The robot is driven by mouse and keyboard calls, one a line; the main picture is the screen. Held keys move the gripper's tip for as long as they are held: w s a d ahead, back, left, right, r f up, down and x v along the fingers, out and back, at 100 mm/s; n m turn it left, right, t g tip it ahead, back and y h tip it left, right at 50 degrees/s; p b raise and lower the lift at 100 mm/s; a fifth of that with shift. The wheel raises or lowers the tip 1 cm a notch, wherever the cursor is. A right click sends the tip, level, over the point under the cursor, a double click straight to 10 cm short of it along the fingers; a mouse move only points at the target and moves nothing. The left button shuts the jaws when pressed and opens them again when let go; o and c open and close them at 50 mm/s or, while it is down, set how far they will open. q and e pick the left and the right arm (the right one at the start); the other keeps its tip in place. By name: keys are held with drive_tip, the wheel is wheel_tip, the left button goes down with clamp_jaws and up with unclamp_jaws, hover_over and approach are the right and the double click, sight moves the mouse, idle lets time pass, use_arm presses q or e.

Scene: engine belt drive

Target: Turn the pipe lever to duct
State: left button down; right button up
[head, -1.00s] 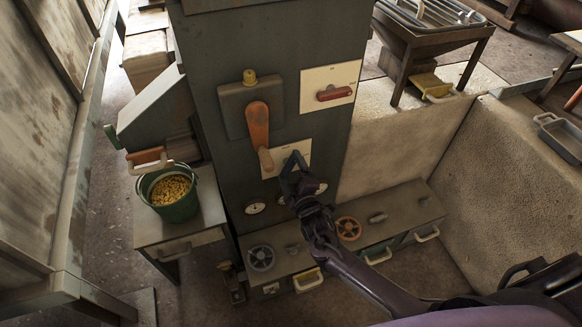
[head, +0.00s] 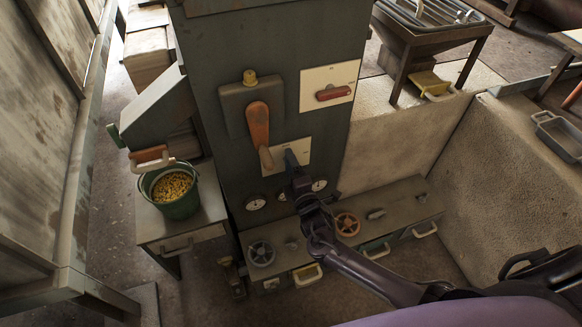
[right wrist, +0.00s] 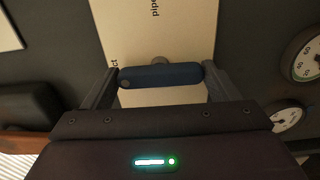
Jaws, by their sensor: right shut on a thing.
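The pipe lever is a dark blue bar on a cream plate (head: 305,147) low on the dark cabinet front. In the right wrist view the lever (right wrist: 160,76) lies across the picture over a grey pivot. The plate (right wrist: 185,30) there shows "pipe" near the top and letters ending in "ct" left of the lever. My right gripper (head: 296,178) is at the plate in the head view. Its two fingers close on the ends of the lever in the right wrist view (right wrist: 160,72). The fingers partly hide the lever in the head view. My left gripper is not in view.
An orange lever (head: 258,130) is close on the left. A red switch (head: 334,93) is on a plate above. Round gauges (head: 256,203) lie below. A ledge with handwheels (head: 347,224) juts out underneath. A green bucket (head: 175,192) stands left on a side table.

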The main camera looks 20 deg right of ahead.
drive_tip(key=shift+f, duration=0.1)
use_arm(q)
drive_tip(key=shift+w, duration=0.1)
use_arm(e)
drive_tip(key=o, duration=0.9)
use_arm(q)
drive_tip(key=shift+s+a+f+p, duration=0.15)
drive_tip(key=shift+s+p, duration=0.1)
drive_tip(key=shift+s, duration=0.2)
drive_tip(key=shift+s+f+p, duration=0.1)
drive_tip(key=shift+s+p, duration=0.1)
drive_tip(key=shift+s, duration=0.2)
use_arm(e)
drive_tip(key=s, duration=0.7)
drive_tip(key=shift+s+d, duration=0.15)
drive_tip(key=shift+s, duration=0.25)
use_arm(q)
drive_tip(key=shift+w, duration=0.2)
